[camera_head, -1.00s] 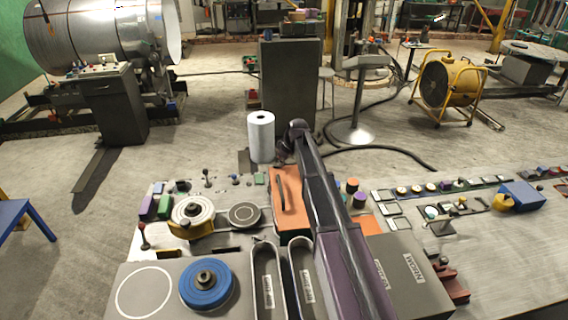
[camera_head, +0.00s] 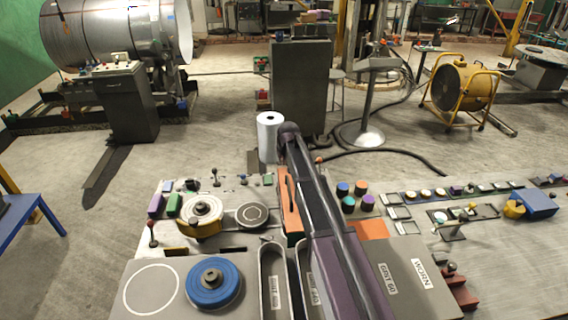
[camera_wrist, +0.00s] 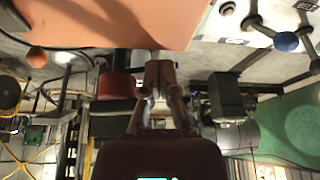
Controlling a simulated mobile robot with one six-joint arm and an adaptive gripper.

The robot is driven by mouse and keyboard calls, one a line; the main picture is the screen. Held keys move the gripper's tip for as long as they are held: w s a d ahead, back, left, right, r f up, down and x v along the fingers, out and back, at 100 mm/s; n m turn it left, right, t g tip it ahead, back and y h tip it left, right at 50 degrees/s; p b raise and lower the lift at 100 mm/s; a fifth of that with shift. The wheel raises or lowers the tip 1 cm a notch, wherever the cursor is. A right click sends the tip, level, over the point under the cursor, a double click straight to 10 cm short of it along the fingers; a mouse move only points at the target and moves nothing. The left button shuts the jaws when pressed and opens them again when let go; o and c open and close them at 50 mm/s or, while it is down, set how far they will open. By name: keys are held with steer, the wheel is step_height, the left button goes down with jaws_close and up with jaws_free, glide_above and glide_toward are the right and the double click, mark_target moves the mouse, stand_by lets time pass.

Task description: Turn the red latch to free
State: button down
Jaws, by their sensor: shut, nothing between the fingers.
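In the wrist view my gripper (camera_wrist: 160,95) shows with its fingertips together and nothing visible between them. A dark red round piece (camera_wrist: 118,86) is just left of the fingers; I cannot tell whether it is the red latch or whether they touch. An orange surface (camera_wrist: 130,22) fills the top of that view. In the head view my arm reaches away over the bench, beside an orange panel (camera_head: 290,215) with a dark handle. My gripper is hidden there, and no red latch can be made out with certainty.
The bench holds a blue reel (camera_head: 213,284), a yellow-rimmed reel (camera_head: 202,214), several coloured knobs (camera_head: 349,204), and a lidded box labelled WORN (camera_head: 423,274). A white roll (camera_head: 269,138) and a dark cabinet (camera_head: 300,88) stand beyond.

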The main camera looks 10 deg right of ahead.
steer(key=shift+w+a+m, duration=0.2)
steer(key=shift+w+m, duration=0.1)
steer(key=shift+m, duration=0.1)
steer(key=shift+w+a, duration=0.15)
steer(key=shift+w, duration=0.05)
stand_by(0.6)
steer(key=shift+w+d, duration=0.1)
steer(key=shift+d, duration=0.1)
steer(key=shift+w+d, duration=0.3)
steer(key=shift+d, duration=0.2)
steer(key=shift+s, duration=0.15)
stand_by(0.4)
